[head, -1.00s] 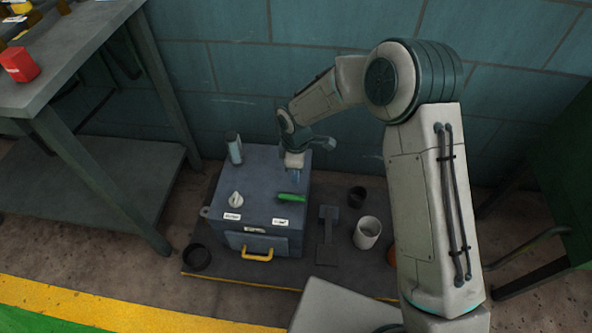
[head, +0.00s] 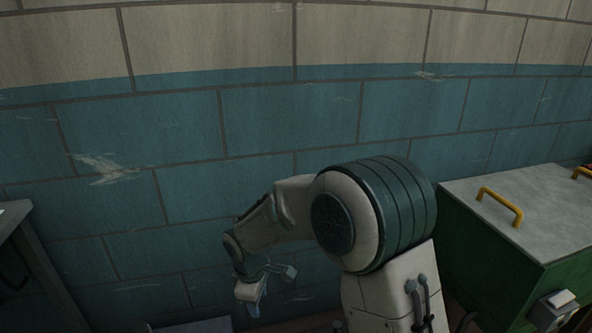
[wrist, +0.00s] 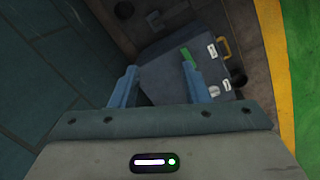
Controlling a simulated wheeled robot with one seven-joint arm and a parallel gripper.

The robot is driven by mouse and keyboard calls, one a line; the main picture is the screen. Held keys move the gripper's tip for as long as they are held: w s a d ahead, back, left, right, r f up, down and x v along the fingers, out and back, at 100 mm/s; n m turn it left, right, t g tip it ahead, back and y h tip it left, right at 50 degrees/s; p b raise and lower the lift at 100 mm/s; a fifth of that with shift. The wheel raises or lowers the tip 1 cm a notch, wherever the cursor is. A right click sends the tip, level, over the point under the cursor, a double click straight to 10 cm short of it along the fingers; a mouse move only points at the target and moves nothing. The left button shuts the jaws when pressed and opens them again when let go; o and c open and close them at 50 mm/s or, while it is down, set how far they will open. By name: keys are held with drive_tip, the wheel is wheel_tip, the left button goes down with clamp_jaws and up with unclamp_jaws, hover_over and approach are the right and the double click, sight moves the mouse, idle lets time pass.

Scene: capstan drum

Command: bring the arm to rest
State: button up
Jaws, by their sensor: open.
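My gripper (wrist: 158,88) shows in the wrist view with its two blue fingers apart and nothing between them. It hangs above a grey-blue box (wrist: 165,50). On the box are a green handle (wrist: 187,54), a pale knob (wrist: 214,90) and white labels (wrist: 212,50). In the head view my gripper (head: 252,308) points down in front of the teal wall, and the fingertips are near the bottom edge. Only a sliver of the box top (head: 195,326) shows there.
A block wall (head: 180,120) stands behind my arm. A green cabinet (head: 500,260) with yellow handles stands at the right. A grey bench (head: 35,265) edges in at the left. In the wrist view, a yellow floor stripe (wrist: 275,60) runs at the right.

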drive_tip(key=s+d+r+m+p, duration=0.5)
drive_tip(key=d+r, duration=0.3)
drive_tip(key=r, duration=0.3)
drive_tip(key=s+d+r+m+t+p, duration=0.1)
drive_tip(key=s+d+r+m+p, duration=0.4)
drive_tip(key=r, duration=0.6)
drive_tip(key=s+d+r+m+p, duration=0.5)
drive_tip(key=s+d+r+p, duration=0.2)
drive_tip(key=d+r, duration=0.4)
drive_tip(key=shift+s+d+r+m+t+y+p, duration=0.15)
drive_tip(key=shift+s+r+m+t+y+p, duration=0.2)
drive_tip(key=shift+p, duration=0.35)
